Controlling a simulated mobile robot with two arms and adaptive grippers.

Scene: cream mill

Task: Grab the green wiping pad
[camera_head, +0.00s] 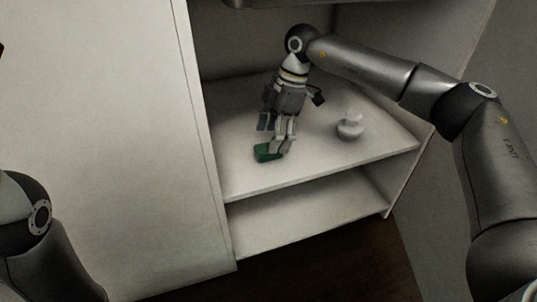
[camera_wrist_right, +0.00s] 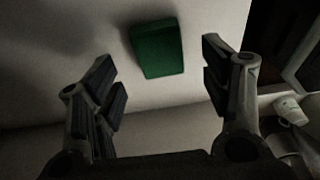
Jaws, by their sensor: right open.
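The green wiping pad (camera_head: 267,153) lies on the upper shelf near its front left, just by the fingertips of my right gripper (camera_head: 281,147). My right gripper points down at the shelf from above. In the right wrist view the pad (camera_wrist_right: 158,48) is a dark green block between the lines of the two open fingers (camera_wrist_right: 162,75), slightly beyond their tips. The fingers stand apart from it on both sides, with nothing held. Of my left arm only a link shows at the lower left of the head view; its gripper is out of view.
A white rounded object (camera_head: 350,127) stands on the shelf (camera_head: 240,183) to the right of the gripper. A lower shelf (camera_head: 300,215) lies below. A tall pale panel (camera_head: 110,130) borders the shelf on the left. The shelf's front right is bare.

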